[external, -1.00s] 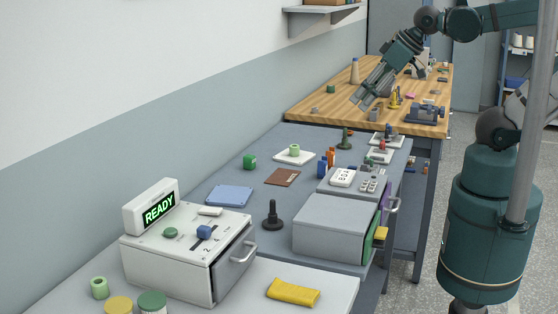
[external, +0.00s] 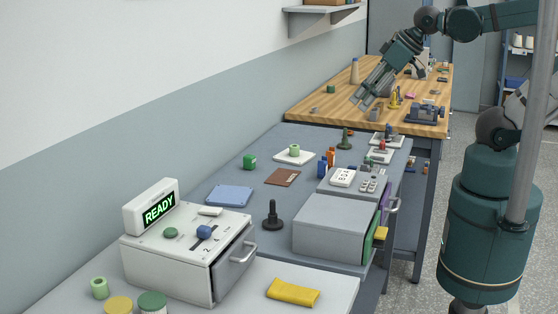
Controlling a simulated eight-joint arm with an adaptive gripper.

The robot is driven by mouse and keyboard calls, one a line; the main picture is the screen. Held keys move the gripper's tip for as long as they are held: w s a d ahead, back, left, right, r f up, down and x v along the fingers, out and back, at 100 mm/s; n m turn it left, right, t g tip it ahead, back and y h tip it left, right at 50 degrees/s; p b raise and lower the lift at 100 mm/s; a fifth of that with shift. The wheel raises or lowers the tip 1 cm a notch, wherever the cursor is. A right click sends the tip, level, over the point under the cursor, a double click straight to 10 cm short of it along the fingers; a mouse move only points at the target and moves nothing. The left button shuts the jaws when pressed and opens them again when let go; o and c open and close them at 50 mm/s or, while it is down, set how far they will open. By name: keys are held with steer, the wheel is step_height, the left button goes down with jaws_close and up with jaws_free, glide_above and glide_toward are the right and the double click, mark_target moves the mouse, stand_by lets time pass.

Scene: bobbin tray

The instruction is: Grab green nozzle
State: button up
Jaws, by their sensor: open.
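A dark green upright piece with a wide base and narrow top (external: 345,140) stands on the grey bench; it looks like the green nozzle, though it is small in this view. A similar yellow piece (external: 394,99) stands on the wooden bench. My gripper (external: 362,102) is open and empty, pointing down and left above the near part of the wooden bench. It is apart from the dark green piece, which is nearer the camera and lower in the picture.
A blue vise (external: 425,114) stands on the wooden bench (external: 310,108).

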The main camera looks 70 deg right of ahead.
stand_by(0.3)
steer(key=m+g+h+b, duration=0.3)
steer(key=m+g, duration=0.5)
steer(key=m, duration=1.1)
glide_above(249, 156)
steer(key=a+p, duration=0.1)
steer(key=a, duration=0.2)
step_height(249, 156, down, 23)
steer(key=h, duration=0.1)
steer(key=shift+w+d, duration=0.15)
steer(key=shift+d, duration=0.1)
steer(key=shift+f, duration=0.1)
steer(key=shift+d+f+h, duration=0.15)
steer(key=shift+d+f, duration=0.1)
steer(key=shift+f, duration=0.3)
steer(key=shift+d+f+h, duration=0.15)
steer(key=shift+d+f, duration=0.1)
steer(key=shift+f, duration=0.3)
